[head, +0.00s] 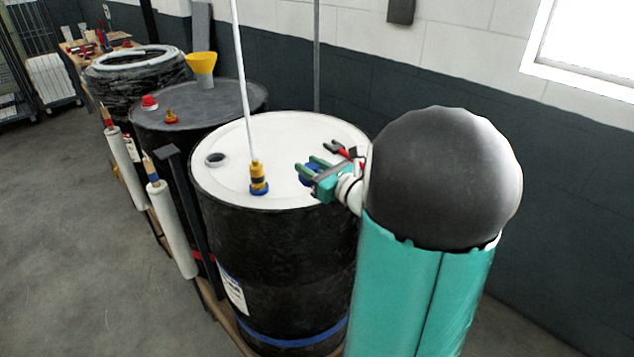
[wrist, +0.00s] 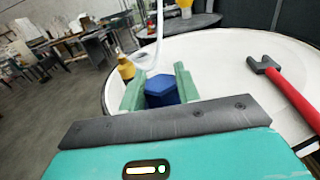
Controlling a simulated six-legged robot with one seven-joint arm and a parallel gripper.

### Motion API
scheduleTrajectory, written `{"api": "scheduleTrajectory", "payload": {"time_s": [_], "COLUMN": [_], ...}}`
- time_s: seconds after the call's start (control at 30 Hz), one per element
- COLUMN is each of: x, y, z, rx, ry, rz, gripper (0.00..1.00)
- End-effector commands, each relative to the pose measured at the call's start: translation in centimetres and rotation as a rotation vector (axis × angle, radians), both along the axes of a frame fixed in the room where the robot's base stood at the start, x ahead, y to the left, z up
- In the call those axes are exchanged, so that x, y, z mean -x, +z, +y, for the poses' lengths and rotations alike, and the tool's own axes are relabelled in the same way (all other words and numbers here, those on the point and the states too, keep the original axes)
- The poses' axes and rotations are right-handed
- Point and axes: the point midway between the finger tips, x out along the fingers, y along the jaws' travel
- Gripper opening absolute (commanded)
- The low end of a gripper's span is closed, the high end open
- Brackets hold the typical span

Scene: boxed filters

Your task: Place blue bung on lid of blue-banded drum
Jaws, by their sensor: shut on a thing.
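The blue bung (wrist: 161,91) is a hexagonal piece held between the two green fingers of my gripper (wrist: 158,88) in the wrist view. In the head view my gripper (head: 308,168) is over the right part of the white lid (head: 282,140), with a bit of blue showing at its fingers. I cannot tell whether the bung touches the lid. The lid tops a black drum with a blue band (head: 292,338) near its base. The lid also fills much of the wrist view (wrist: 222,62).
On the lid are a yellow-and-blue fitting (head: 259,178) with a tall white tube, a dark-rimmed hole (head: 215,159) and a red-handled wrench (wrist: 290,95). A grey-topped drum (head: 205,103) with a yellow funnel (head: 201,68) stands behind. The front part of the lid is bare.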

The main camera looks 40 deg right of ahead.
Motion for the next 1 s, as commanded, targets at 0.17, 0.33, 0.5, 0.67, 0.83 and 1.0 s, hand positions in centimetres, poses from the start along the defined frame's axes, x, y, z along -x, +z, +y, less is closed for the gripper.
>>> {"api": "scheduleTrajectory", "payload": {"time_s": [0.17, 0.33, 0.5, 0.67, 0.83, 1.0], "x": [0.4, 0.7, 0.6, 0.6, 0.6, 0.6], "y": [-1.2, -3.5, -4.8, -4.7, -5.0, -4.9], "z": [-0.9, -1.3, -1.2, -1.2, -1.2, -1.2], "rx": [-0.001, -0.003, 0.0, 0.002, 0.001, 0.001], "ry": [-0.002, -0.001, 0.0, 0.0, -0.001, -0.001], "rz": [0.0, 0.001, -0.002, -0.002, -0.001, -0.001], "gripper": [0.1, 0.1, 0.1, 0.1, 0.4, 0.54]}}
